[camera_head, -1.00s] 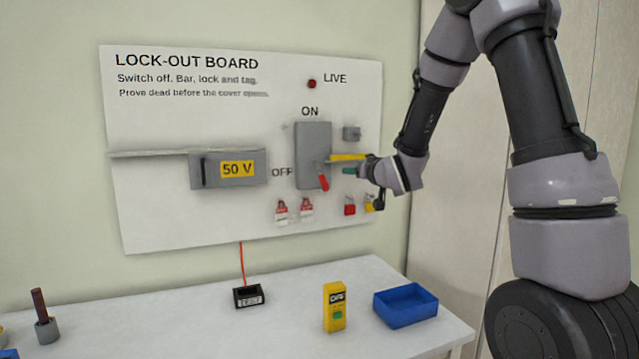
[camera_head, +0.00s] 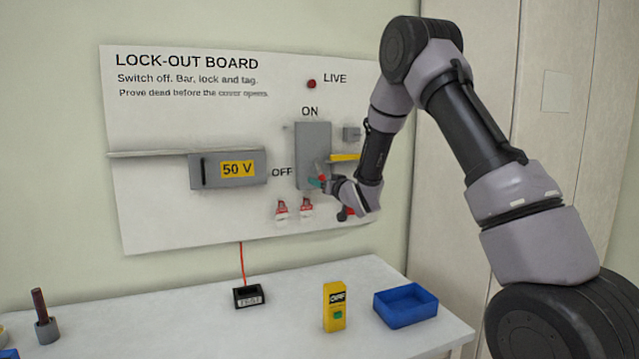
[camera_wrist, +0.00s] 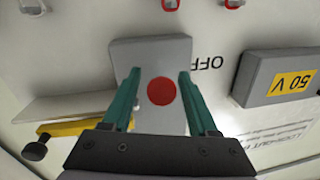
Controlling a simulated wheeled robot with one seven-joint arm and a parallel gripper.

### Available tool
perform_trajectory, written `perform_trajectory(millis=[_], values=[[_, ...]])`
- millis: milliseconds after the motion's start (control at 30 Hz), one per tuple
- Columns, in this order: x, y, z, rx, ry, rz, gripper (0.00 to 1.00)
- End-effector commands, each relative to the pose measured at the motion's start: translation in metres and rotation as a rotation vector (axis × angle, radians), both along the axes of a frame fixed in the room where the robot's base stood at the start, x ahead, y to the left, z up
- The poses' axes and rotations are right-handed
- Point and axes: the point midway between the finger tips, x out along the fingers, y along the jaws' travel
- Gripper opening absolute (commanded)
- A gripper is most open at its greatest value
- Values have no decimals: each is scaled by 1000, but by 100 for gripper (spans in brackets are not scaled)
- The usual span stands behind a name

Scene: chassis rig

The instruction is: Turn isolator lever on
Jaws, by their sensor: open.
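The grey isolator box (camera_head: 313,145) is on the lock-out board, with ON above it and OFF at its lower left. Its lever's red grip (camera_wrist: 161,91) is seen end-on in the wrist view, between the two teal fingers. My gripper (camera_head: 319,181) is at the lower part of the box in the head view and mostly hides the lever there. In the wrist view my gripper (camera_wrist: 157,76) is open, one finger on each side of the grip, with gaps showing. The LIVE lamp (camera_head: 311,84) is dark red.
A yellow bar (camera_head: 344,157) sticks out right of the box; it also shows in the wrist view (camera_wrist: 80,127). Red padlocks with tags (camera_head: 306,206) hang below. The 50 V box (camera_head: 228,169) is to the left. A yellow tester (camera_head: 335,307) and blue tray (camera_head: 405,308) stand on the bench.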

Motion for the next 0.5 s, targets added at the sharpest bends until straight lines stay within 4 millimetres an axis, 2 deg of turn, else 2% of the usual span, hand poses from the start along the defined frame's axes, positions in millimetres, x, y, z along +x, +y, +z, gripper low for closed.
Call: perform_trajectory(millis=[100,400,433,500], values=[[8,3,-1,0,1,-1,60],[10,4,0,0,1,-1,60],[10,4,0,0,1,-1,56],[10,4,0,0,1,-1,29]])
